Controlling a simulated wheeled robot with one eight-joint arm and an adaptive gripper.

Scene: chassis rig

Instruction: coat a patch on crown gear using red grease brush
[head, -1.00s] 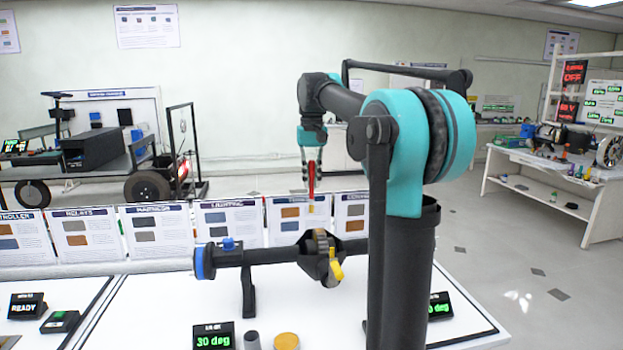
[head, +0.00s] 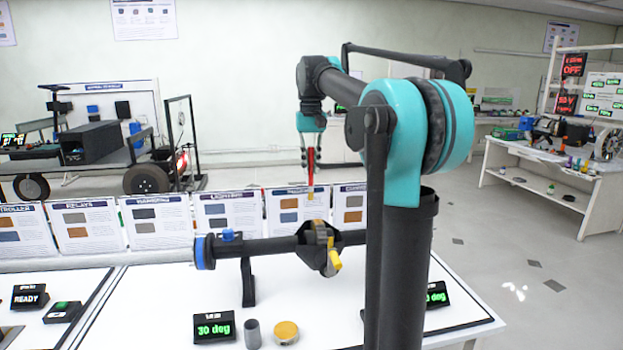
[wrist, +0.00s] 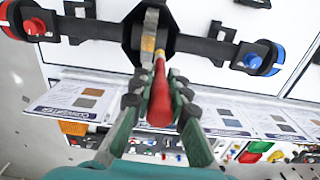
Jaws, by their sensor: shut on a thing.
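My gripper (head: 311,160) is shut on the red grease brush (head: 310,168) and holds it upright, bristle end down. In the head view the pale yellow brush tip shows just above the crown gear (head: 319,234), with a gap between them in the picture. The gear sits in the dark housing in the middle of the black axle, with a yellow piece at its lower right. In the wrist view the fingers (wrist: 160,92) grip the red handle (wrist: 160,108), and the tip points at the gear (wrist: 151,22). I cannot tell the exact depth between tip and gear.
The black axle (head: 275,248) stands on a white bench (head: 160,312). A 30 deg display (head: 214,327), a grey cylinder (head: 252,333) and an orange-topped round tin (head: 286,332) stand in front. A row of label panels (head: 160,228) lines the back edge.

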